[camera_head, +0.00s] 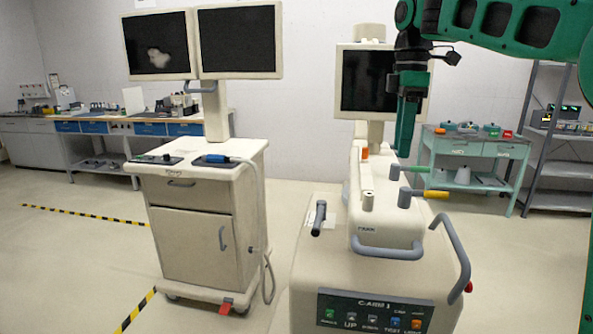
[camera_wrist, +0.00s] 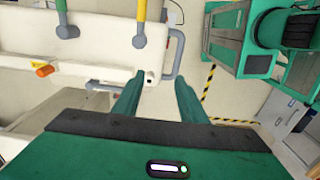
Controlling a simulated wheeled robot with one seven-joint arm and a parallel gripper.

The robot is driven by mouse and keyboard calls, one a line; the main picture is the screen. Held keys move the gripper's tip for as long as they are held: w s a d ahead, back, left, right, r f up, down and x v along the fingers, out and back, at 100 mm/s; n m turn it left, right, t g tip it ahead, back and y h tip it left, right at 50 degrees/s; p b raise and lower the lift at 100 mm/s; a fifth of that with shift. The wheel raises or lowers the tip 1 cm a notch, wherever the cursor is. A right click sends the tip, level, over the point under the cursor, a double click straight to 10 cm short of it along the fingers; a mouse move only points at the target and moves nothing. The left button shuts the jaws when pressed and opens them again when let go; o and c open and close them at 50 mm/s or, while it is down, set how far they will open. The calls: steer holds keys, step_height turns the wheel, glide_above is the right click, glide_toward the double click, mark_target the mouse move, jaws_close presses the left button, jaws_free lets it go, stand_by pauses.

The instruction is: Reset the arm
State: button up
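My green arm reaches in from the upper right in the head view. My gripper (camera_head: 404,148) points down above the white C-arm cart (camera_head: 385,240), in front of its monitor (camera_head: 367,92). In the wrist view my gripper (camera_wrist: 158,82) shows two green fingers apart, with nothing held between them. The cart top lies below and beyond the fingertips there. The cart carries a green-tipped lever (camera_head: 404,194), a yellow-tipped lever (camera_head: 422,195) and an orange knob (camera_head: 365,153). The contact between fingers and cart cannot be seen; they look apart.
A white cart with two monitors (camera_head: 210,160) stands at left. A grey handle (camera_head: 452,255) juts from the C-arm cart's right side. A green table (camera_head: 475,147) and grey shelves (camera_head: 560,170) stand behind at right. Floor with striped tape (camera_head: 85,214) is open at left.

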steer(key=s+d+f+m, duration=0.6)
steer(key=s+d, duration=0.1)
steer(key=s, duration=0.2)
steer(key=s+d+f+m, duration=0.6)
steer(key=s+d, duration=0.1)
steer(key=s, duration=0.2)
steer(key=s+d+f+m, duration=0.1)
steer(key=s+f+m, duration=0.4)
steer(key=s+f, duration=0.2)
steer(key=s+d+f+m, duration=0.2)
steer(key=s+f+m, duration=0.3)
steer(key=s, duration=0.6)
step_height(320, 180, down, 2)
steer(key=shift+d+f, duration=0.2)
steer(key=shift+d, duration=0.1)
